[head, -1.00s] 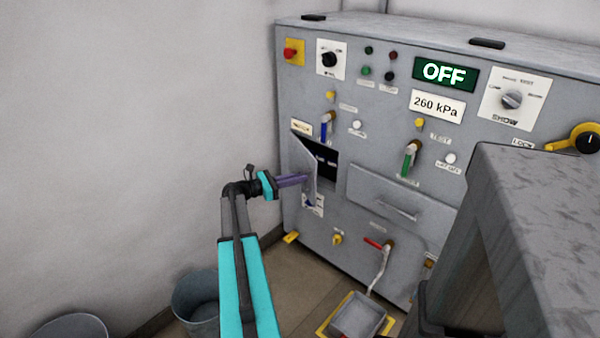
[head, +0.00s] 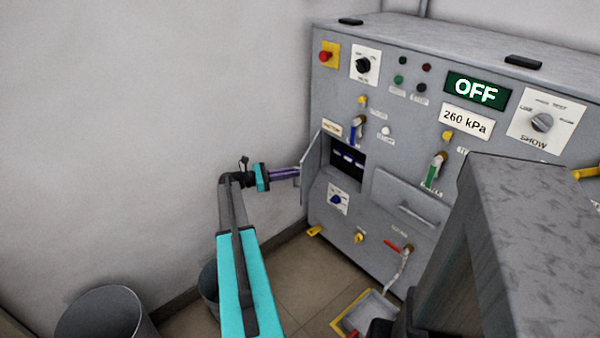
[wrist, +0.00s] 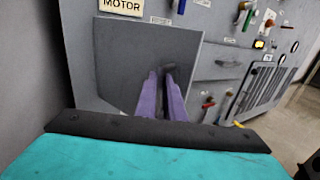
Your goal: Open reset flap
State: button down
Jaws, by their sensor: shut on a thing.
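The reset flap (head: 310,162) is a grey panel hinged at its left edge on the front of the grey pump cabinet. In the head view it stands swung out to the left, and the dark opening (head: 348,160) behind it shows several dark blue-white parts. My gripper (head: 297,174) has purple fingers and is shut at the flap's outer face. In the wrist view the flap (wrist: 140,60) faces me below a MOTOR label, and the fingertips (wrist: 168,72) meet at a small dark handle on it. The fingers partly hide that handle.
A closed drawer (head: 405,200) sits right of the opening, with a blue knob (head: 337,199) below the opening. Valve levers (head: 356,130) stick out above. Grey buckets (head: 105,315) stand on the floor at left. A tray (head: 368,312) lies under the red-handled tap.

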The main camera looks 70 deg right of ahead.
jog(key=shift+w+d+r, duration=0.15)
jog(key=shift+w+d, duration=0.6)
jog(key=shift+d, duration=0.1)
jog(key=c, duration=1.8)
grip_release()
jog(key=shift+s, duration=0.1)
jog(key=shift+c, duration=0.2)
jog(key=shift+a+f, duration=0.15)
jog(key=shift+f, duration=0.05)
jog(key=shift+a+f, duration=0.1)
jog(key=shift+a, duration=0.05)
jog(key=shift+r, duration=0.2)
jog(key=s+a+r, duration=0.2)
jog(key=a, duration=0.5)
jog(key=s+a+r, duration=0.2)
jog(key=s+a, duration=0.1)
jog(key=a, duration=0.5)
jog(key=shift+r, duration=0.3)
